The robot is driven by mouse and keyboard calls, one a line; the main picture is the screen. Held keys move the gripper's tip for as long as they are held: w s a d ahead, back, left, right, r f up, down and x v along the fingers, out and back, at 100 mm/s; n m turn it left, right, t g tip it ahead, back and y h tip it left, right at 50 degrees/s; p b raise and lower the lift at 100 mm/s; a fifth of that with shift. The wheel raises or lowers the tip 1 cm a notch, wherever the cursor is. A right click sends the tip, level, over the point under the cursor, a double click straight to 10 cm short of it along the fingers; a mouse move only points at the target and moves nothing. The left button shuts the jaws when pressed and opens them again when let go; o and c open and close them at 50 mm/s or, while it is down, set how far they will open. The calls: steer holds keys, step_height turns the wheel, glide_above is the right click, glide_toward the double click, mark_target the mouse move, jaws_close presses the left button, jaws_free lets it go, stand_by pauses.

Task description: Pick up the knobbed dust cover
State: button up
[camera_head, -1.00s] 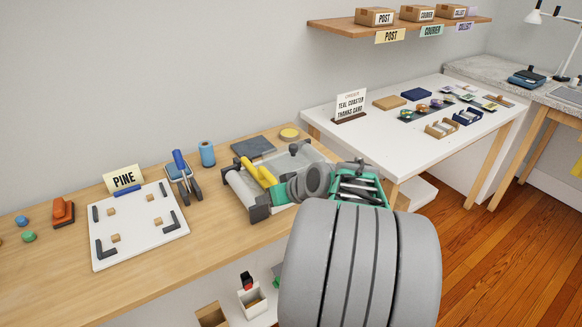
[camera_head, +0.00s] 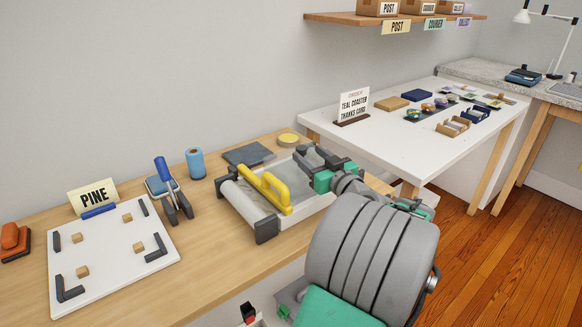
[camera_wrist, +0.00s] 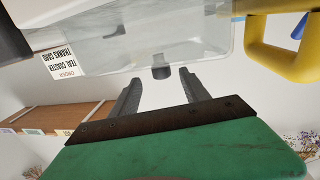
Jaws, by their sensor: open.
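The dust cover (camera_wrist: 205,42) is a clear, see-through box with a dark knob (camera_wrist: 160,71), seen at the top of the wrist view. My gripper (camera_wrist: 158,78) is open, with one dark finger on each side of the view. The knob lies in line with the gap between the fingertips, at or just beyond them; I cannot tell whether they touch it. In the head view my gripper (camera_head: 309,153) is at the far right end of the pale machine with the yellow handle (camera_head: 265,188). There the fingers and wrist hide the knob.
The yellow handle also stands close by at the top right of the wrist view (camera_wrist: 285,60). A blue spool (camera_head: 195,164), a dark slab (camera_head: 248,154) and a yellow disc (camera_head: 288,139) stand behind the machine. A white jig board (camera_head: 110,250) lies left.

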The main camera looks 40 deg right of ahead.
steer(key=x, duration=0.7)
steer(key=shift+w, duration=0.35)
steer(key=shift+c, duration=0.2)
jaws_close()
